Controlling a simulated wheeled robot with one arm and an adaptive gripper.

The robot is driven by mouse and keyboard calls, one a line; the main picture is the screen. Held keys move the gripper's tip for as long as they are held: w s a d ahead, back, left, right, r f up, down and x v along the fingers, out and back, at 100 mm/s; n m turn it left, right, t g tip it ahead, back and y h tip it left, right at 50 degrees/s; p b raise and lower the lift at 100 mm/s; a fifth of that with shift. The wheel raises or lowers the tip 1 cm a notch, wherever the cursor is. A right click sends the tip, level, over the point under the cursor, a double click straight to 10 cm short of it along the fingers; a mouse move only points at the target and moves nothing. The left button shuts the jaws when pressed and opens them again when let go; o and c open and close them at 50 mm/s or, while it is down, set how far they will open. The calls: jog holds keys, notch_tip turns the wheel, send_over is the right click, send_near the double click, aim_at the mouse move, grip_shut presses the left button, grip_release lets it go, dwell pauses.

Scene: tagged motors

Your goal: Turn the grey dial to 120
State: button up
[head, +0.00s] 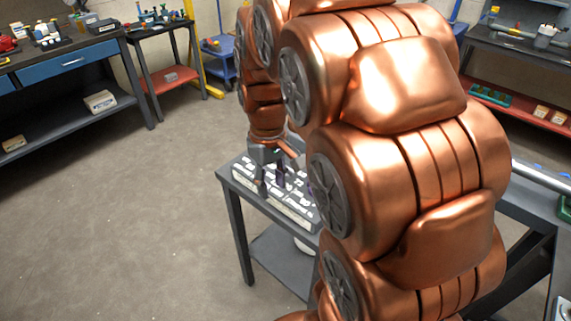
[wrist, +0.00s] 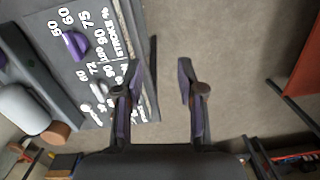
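A grey panel (wrist: 60,15) with white printed numbers lies at the upper left of the wrist view. A purple dial (wrist: 76,44) sits on it beside 50, 60 and 75, near the word STROKE. A small pale grey knob (wrist: 97,90), seemingly the grey dial, sits lower, ringed by smaller numbers; its setting and a 120 mark are not readable. My gripper (wrist: 157,75) is open and empty, its left finger over the panel's edge and its right finger over the floor. In the head view, my gripper (head: 271,185) is above the panel (head: 285,213); the dials are unclear there.
The panel is on a grey table (head: 229,177) with a lower shelf. A pale rounded object (wrist: 22,108) with a brown end lies left of the panel. Workbenches (head: 90,58) stand along the back. Open floor (head: 130,220) lies to the left.

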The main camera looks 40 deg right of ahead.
jog(key=shift+n+t, duration=0.4)
jog(key=shift+n, duration=0.3)
jog(key=w+d+f, duration=0.1)
jog(key=w+d, duration=0.3)
jog(key=w+d+f, duration=0.1)
jog(key=w+d, duration=0.3)
jog(key=w+d+f, duration=0.1)
jog(key=w+d, duration=0.3)
jog(key=shift+d, duration=0.25)
jog(key=shift+f+p, duration=1.1)
jog(key=shift+f, duration=2.7)
jog(key=shift+c, duration=0.3)
grip_shut()
